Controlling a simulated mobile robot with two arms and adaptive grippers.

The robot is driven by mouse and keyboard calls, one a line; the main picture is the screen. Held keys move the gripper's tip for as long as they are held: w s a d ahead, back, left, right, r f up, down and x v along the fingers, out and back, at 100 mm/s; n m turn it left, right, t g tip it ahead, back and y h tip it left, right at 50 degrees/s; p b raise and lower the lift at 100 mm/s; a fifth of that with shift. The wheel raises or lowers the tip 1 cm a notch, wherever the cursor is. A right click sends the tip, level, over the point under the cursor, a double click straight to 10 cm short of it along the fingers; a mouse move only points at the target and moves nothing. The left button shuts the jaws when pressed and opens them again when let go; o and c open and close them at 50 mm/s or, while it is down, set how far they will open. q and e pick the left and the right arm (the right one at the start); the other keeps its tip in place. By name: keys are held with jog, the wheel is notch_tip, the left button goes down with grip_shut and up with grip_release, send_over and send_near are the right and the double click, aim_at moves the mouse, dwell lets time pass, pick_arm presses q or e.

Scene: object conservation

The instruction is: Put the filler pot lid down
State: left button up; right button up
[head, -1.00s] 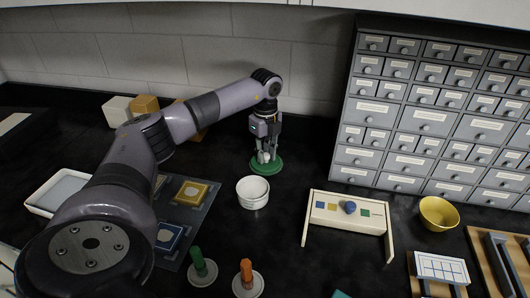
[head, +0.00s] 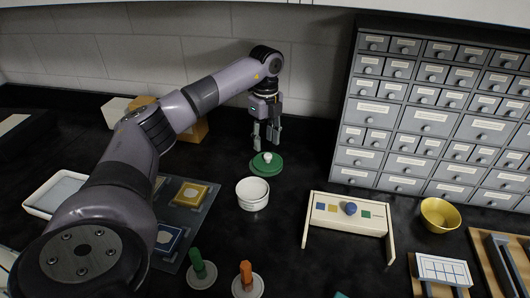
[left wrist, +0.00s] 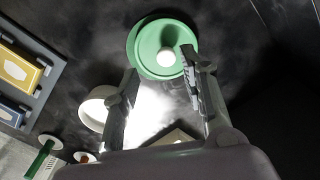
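The filler pot lid is a round green lid (head: 266,164) with a pale knob. It lies on the dark counter just behind the white pot (head: 253,194). My left gripper (head: 265,145) is above the lid, open and apart from it. In the left wrist view, the lid (left wrist: 162,48) lies beyond the open fingers (left wrist: 160,92), with its knob clear of both. The white pot (left wrist: 97,108) partly shows there behind the left finger. My right gripper is not in view.
A small-drawer cabinet (head: 433,112) stands at the back right. A cream bench with a blue knob (head: 347,213) and a yellow bowl (head: 440,215) are to the right. Green (head: 198,262) and orange (head: 246,272) pegs stand in front. Counter right of the lid is clear.

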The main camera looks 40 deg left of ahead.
pick_arm(q)
notch_tip(320, 180, up, 6)
jog(key=shift+r, duration=0.2)
dwell(0.6)
